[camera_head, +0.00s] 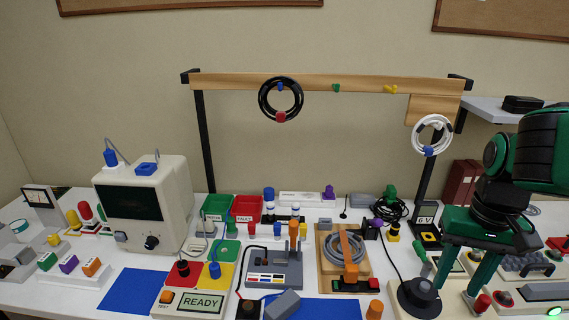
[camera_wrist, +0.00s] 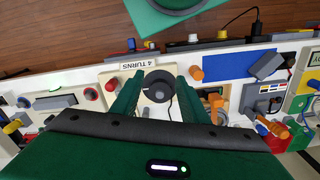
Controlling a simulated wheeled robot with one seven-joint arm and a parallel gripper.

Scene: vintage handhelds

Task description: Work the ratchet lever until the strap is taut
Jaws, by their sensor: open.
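My gripper (camera_head: 455,291) is open at the right of the bench, pointing down. In the wrist view my gripper (camera_wrist: 165,73) has its fingers on either side of a dark round knob (camera_wrist: 158,84) on a plate labelled "4 TURNS" (camera_wrist: 140,65); contact cannot be told. The knob also shows in the head view (camera_head: 418,299). Left of my gripper in the head view, an orange lever (camera_head: 351,272) stands on a wooden board (camera_head: 328,270) beside a grey coil (camera_head: 345,246); the lever also shows in the wrist view (camera_wrist: 215,101). I cannot make out a strap for certain.
A grey box with an upright orange stick (camera_head: 293,232) stands further left. The READY panel (camera_head: 203,304) and a cream monitor (camera_head: 145,207) are left of that. Red and green trays (camera_head: 247,209) lie behind. Buttons and small devices crowd the right end. Blue mats (camera_head: 135,291) are partly clear.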

